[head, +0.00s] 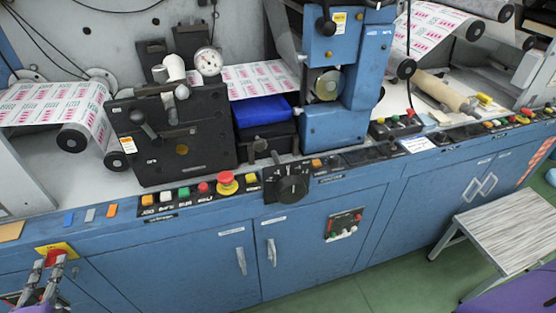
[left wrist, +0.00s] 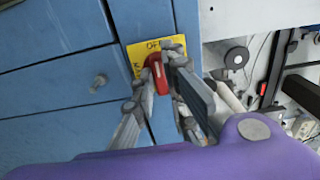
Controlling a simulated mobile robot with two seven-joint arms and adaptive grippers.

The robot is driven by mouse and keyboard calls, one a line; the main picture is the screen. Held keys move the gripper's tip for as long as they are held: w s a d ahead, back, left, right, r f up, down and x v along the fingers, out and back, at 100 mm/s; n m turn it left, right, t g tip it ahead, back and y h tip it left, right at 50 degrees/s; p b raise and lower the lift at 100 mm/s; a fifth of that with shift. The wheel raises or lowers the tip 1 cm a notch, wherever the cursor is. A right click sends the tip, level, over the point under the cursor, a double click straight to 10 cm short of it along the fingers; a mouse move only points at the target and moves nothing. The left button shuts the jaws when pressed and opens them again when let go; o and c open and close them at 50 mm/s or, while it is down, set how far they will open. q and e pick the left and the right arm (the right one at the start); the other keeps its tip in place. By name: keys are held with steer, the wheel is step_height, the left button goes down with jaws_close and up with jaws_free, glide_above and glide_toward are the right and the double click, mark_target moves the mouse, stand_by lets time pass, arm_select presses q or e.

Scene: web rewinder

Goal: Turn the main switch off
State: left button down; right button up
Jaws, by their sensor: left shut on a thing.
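The main switch is a red handle (head: 54,257) on a yellow plate (head: 67,248), on the blue cabinet front at the far left in the head view. In the left wrist view the red handle (left wrist: 159,76) stands in the middle of the yellow plate (left wrist: 138,52), and lettering that looks like OFF is at the plate's top edge. My left gripper (head: 54,262) reaches up from the lower left, its fingers on either side of the handle. It is shut on the handle; the fingers hide part of the handle and plate. My right gripper is not in view.
A control strip with coloured buttons, a red emergency stop (head: 227,182) and a large black rotary knob (head: 290,186) runs along the cabinet's top edge. Cabinet doors with handles (head: 241,261) are below. A grey step (head: 505,225) stands on the green floor at right.

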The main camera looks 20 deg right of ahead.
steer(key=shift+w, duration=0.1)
arm_select(q)
steer(key=c, duration=1.8)
jaws_free()
steer(key=shift+o, duration=0.2)
steer(key=s+a, duration=0.1)
steer(key=s, duration=1.1)
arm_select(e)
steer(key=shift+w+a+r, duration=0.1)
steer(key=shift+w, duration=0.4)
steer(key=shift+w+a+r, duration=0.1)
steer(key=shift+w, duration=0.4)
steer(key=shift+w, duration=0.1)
